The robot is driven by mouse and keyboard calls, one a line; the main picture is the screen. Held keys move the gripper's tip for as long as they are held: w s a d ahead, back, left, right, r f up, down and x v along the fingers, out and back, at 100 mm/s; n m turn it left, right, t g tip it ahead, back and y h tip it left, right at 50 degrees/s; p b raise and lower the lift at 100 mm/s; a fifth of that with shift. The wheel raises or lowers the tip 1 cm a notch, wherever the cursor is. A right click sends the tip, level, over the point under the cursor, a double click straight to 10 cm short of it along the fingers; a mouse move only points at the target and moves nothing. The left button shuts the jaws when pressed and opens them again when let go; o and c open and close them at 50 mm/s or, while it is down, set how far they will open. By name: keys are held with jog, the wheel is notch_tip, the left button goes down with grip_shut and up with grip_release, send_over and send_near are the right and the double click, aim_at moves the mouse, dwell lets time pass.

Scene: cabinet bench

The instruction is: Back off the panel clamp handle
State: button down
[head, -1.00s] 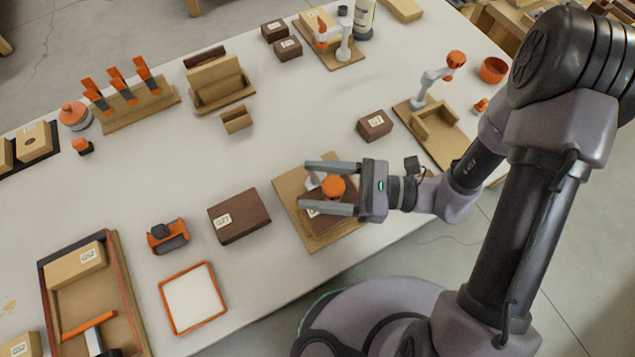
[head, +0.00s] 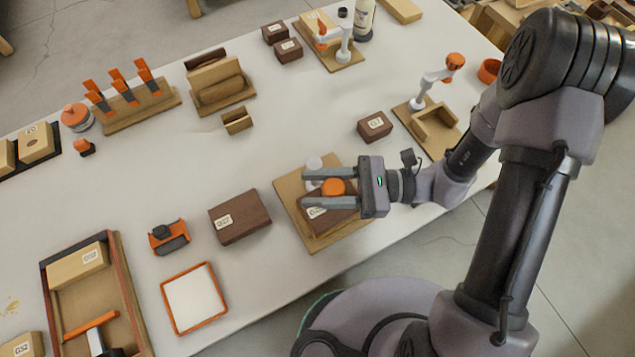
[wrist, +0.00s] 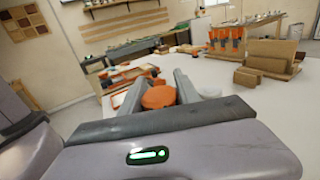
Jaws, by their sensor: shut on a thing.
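The panel clamp stands on a light wooden base board (head: 292,200) near the bench's front edge. Its orange handle knob (head: 333,187) lies between the fingers of my gripper (head: 330,188). My gripper is shut on this knob, one finger on each side. A pale grey part of the clamp (head: 314,164) shows just beyond the far finger. A dark brown labelled block (head: 322,221) sits on the board under the fingers and is partly hidden by them. In the wrist view the orange knob (wrist: 158,97) shows between the two grey fingers.
A brown block (head: 240,217) lies left of the board, and a smaller one (head: 374,126) lies behind it to the right. An orange-rimmed tray (head: 192,298) is at front left. Another clamp with an orange knob (head: 455,61) stands at back right. The bench between is clear.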

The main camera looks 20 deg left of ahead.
jog(key=c, duration=0.9)
grip_release()
jog(key=p+v, duration=0.4)
jog(key=v, duration=1.3)
jog(key=shift+d, duration=0.2)
